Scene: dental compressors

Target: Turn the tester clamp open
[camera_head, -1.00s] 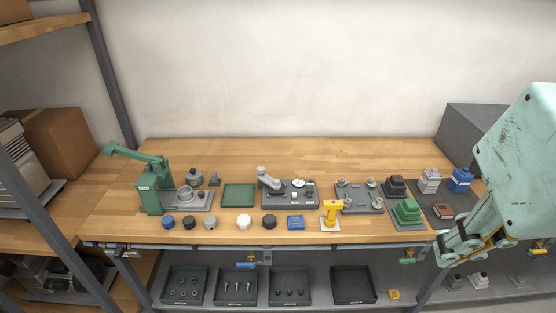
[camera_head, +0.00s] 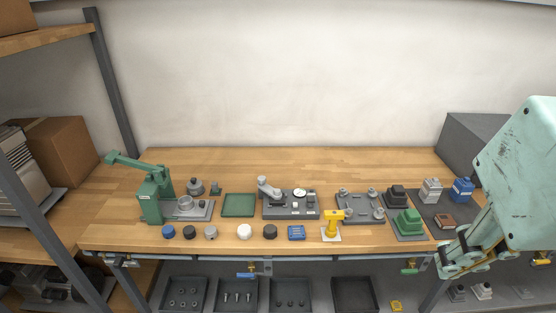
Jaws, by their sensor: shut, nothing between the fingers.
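The tester (camera_head: 291,212) is a dark grey box near the middle of the bench, with a white round gauge (camera_head: 299,193) on top. Its clamp (camera_head: 267,187) is a light grey lever at the tester's left end, leaning up to the left. My gripper (camera_head: 447,265) is low at the right, at the bench's front right corner, far from the tester. It is shut and holds nothing. My pale green arm link partly covers it, and its fingertips are small in view.
A green press (camera_head: 150,200) stands left on the bench, and a green tray (camera_head: 238,205) sits left of the tester. Several caps and a yellow tool (camera_head: 332,219) line the front. Fixtures and coloured blocks stand to the right. The bench's back strip is clear.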

